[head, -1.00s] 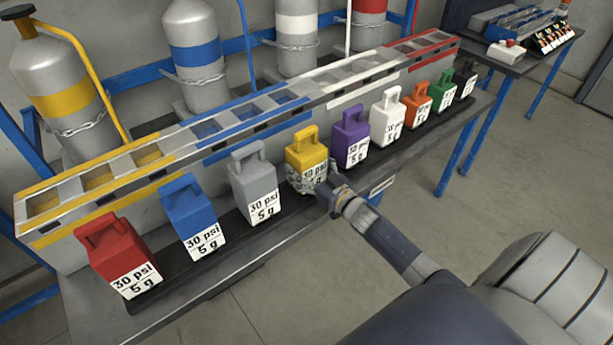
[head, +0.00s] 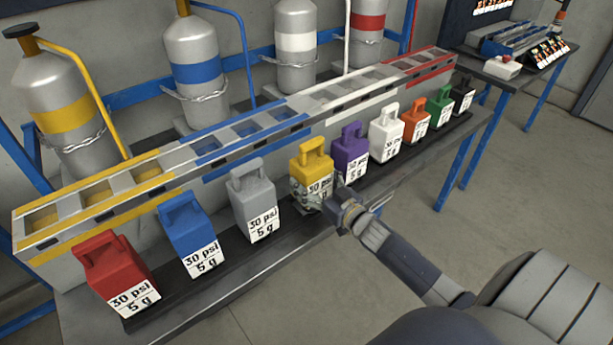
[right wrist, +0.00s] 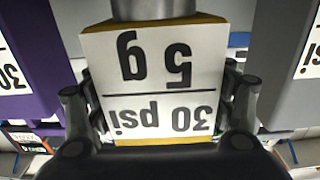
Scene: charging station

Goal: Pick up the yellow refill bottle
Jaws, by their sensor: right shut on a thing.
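The yellow refill bottle (head: 312,160) has a handle on top and a white label reading 30 psi, 5 g. In the right wrist view the bottle's label (right wrist: 155,85) appears upside down between the fingers of the right gripper (right wrist: 160,105). The bottle's base is partly hidden by the gripper. My left gripper is not in view.
A grey bottle (head: 255,205) stands left of it and a purple bottle (head: 350,155) close on the right. Blue (head: 190,240), red (head: 115,275) and several other bottles line the black strip. A slotted rack (head: 240,140) stands behind. Open floor lies in front.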

